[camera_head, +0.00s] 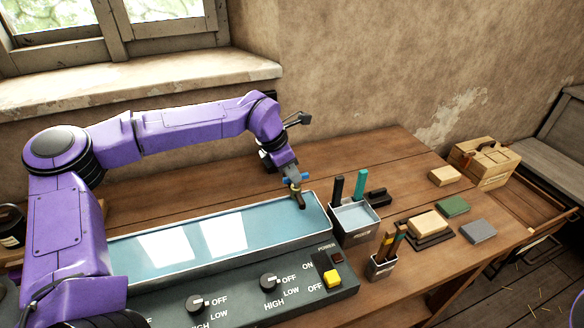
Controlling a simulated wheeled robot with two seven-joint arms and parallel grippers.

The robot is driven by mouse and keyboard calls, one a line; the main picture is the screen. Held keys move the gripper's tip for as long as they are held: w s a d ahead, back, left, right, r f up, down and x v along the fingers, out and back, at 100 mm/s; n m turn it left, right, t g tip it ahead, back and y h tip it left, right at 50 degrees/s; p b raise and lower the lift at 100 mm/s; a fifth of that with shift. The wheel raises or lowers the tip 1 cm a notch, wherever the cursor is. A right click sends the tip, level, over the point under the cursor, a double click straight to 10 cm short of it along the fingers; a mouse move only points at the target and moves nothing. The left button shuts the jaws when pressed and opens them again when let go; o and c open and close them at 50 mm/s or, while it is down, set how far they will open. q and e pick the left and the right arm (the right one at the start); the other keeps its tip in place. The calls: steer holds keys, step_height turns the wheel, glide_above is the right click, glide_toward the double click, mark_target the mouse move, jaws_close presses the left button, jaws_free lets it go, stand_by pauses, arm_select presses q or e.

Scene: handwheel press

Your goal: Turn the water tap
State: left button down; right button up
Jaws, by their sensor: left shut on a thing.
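My left arm reaches in from the left, and my left gripper (291,178) points down at the right end of the water trough (137,239). My right gripper is not in view.
A control panel (238,294) with knobs and a yellow button fronts the trough. Right of it stand a container (356,234) with tools, a small brush holder (382,270), several blocks and a wooden case (484,160). A window sill (150,88) lies behind the arm.

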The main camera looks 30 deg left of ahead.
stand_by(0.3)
arm_select(q)
steer(key=c, duration=1.2)
jaws_free()
steer(key=shift+o, duration=0.2)
steer(key=b+v, duration=0.2)
steer(key=v, duration=0.8)
steer(key=shift+r, duration=0.25)
steer(key=shift+s+a, duration=0.1)
